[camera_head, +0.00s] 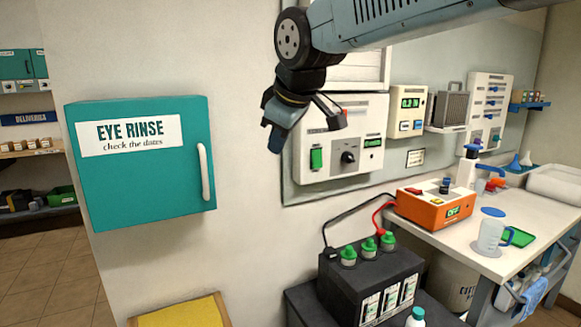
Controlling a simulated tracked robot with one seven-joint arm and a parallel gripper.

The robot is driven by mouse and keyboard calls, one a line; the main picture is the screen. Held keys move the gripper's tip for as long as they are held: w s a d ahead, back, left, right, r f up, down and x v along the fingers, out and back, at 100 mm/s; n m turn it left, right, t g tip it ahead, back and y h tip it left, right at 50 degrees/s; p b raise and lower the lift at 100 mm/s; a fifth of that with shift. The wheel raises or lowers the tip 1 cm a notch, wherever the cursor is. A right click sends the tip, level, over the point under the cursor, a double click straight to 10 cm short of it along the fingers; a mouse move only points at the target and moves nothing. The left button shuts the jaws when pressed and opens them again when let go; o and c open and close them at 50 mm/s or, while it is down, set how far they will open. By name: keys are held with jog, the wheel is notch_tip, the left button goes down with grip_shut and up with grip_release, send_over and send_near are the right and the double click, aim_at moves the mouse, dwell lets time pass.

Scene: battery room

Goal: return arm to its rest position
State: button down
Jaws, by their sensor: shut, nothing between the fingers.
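My arm reaches in from the top right in the head view. My gripper (290,122) hangs from it, pointing down, in front of the wall and the left part of a white control panel. Its fingers are shut and I see nothing between them. It is apart from the teal eye rinse cabinet (140,184) to its left, whose door is shut. It is above the black battery (345,285) and apart from it.
The battery has green caps, with black and red cables; the red one leads toward an orange charger (435,203) on the white bench (450,235). A measuring jug (491,236) stands there. Wall panels hang behind my gripper. A yellow-topped object (185,313) is at bottom left.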

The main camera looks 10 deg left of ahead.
jog(key=s+d+f+m+h, duration=0.1)
jog(key=s+d+f+m, duration=0.3)
jog(key=d, duration=0.6)
jog(key=s+d+f+m+h, duration=0.1)
jog(key=s+d+f+m, duration=0.3)
jog(key=d, duration=0.7)
jog(key=s+d+f+m+h, duration=0.1)
jog(key=s+d+f+m, duration=0.4)
jog(key=d, duration=0.5)
jog(key=shift+s+d+m+g+h, duration=0.3)
jog(key=shift+s+d+m+h, duration=0.15)
jog(key=shift+m, duration=0.35)
jog(key=shift+a, duration=0.1)
